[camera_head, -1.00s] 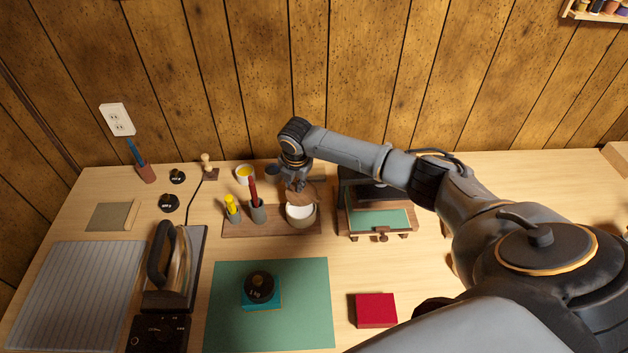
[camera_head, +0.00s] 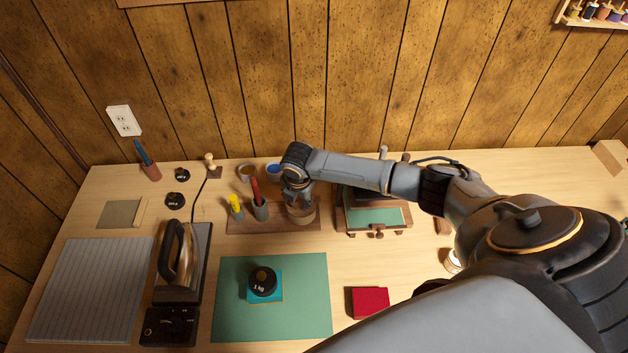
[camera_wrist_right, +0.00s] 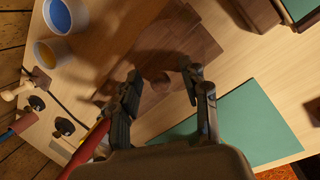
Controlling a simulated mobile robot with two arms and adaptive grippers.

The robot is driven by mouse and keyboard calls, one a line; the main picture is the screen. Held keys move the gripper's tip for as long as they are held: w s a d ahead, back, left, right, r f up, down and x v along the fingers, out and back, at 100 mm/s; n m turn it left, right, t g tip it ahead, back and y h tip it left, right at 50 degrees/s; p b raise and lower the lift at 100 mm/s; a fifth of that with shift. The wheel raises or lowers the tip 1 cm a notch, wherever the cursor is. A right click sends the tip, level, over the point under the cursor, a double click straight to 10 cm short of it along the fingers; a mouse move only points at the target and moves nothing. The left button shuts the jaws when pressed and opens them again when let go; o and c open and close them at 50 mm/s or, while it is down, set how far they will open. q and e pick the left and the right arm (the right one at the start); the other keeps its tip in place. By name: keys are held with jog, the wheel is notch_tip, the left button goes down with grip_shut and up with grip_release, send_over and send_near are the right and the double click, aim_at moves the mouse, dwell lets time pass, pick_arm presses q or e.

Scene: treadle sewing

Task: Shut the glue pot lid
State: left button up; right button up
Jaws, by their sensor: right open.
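The glue pot (camera_head: 302,220) stands at the right end of a brown wooden board, partly hidden under my right gripper (camera_head: 298,199). Its brown round lid now lies over the mouth; no white glue shows. I cannot tell whether it sits fully flush. In the right wrist view the lid (camera_wrist_right: 157,86) is a dim brown disc between and beyond the fingers of my right gripper (camera_wrist_right: 162,76). The fingers are apart and hold nothing; whether they touch the lid is unclear. My left gripper is not in view.
On the board (camera_head: 275,225), red and yellow tools stand in grey holders left of the pot. A blue cup (camera_head: 274,169) and another cup (camera_head: 246,171) stand behind. A dark box-like device with a green panel (camera_head: 375,217) is close on the right. The green mat (camera_head: 300,310) lies in front.

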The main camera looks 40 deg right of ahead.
jog(key=shift+w+a+r+p, duration=0.1)
jog(key=shift+r+p, duration=0.35)
jog(key=shift+r, duration=0.05)
jog(key=p+v, duration=0.3)
jog(key=w+p+v, duration=0.1)
jog(key=p+v, duration=0.2)
jog(key=shift+w+r, duration=0.1)
jog(key=shift+r, duration=0.1)
jog(key=shift+d+f, duration=0.1)
jog(key=shift+d, duration=0.1)
